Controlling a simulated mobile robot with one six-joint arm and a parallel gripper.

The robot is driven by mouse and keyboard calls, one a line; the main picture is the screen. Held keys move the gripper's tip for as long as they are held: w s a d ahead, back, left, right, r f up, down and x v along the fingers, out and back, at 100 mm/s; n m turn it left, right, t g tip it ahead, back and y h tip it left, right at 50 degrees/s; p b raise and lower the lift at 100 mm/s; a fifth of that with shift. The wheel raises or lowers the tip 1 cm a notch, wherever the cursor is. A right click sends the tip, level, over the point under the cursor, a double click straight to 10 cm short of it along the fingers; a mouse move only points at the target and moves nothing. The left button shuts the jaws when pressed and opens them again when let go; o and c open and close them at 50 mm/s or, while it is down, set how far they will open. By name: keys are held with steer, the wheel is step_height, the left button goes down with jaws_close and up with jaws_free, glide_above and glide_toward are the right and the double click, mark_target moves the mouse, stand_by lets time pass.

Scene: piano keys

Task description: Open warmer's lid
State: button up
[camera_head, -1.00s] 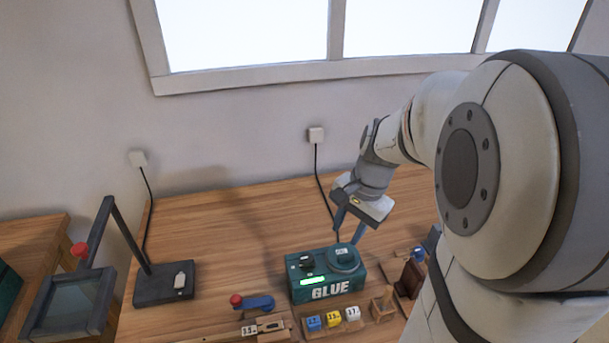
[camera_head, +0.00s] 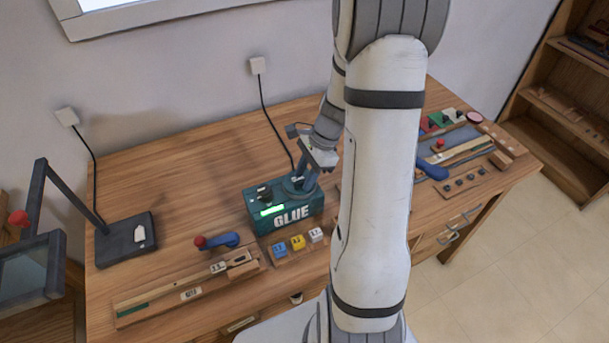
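The glue warmer (camera_head: 285,212) is a dark teal box lettered GLUE, with a lit green display on its front, near the middle of the workbench. Its round lid (camera_head: 293,188) is on the right part of the top and looks closed. My gripper (camera_head: 300,182) points down at the lid, with its fingers at or just above it. My arm and gripper partly cover the lid. The fingers are too small and overlapped to tell whether they are open or grip the lid.
Blue, yellow and white number blocks (camera_head: 298,242) sit in front of the warmer. A blue tool with a red knob (camera_head: 217,241) lies to its left. A dark lamp base (camera_head: 127,238) stands farther left. A black cord runs behind the warmer. My arm hides the bench's middle right.

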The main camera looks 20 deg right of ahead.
steer(key=shift+a+f, duration=0.15)
steer(key=shift+f, duration=0.25)
steer(key=shift+c, duration=0.4)
jaws_close()
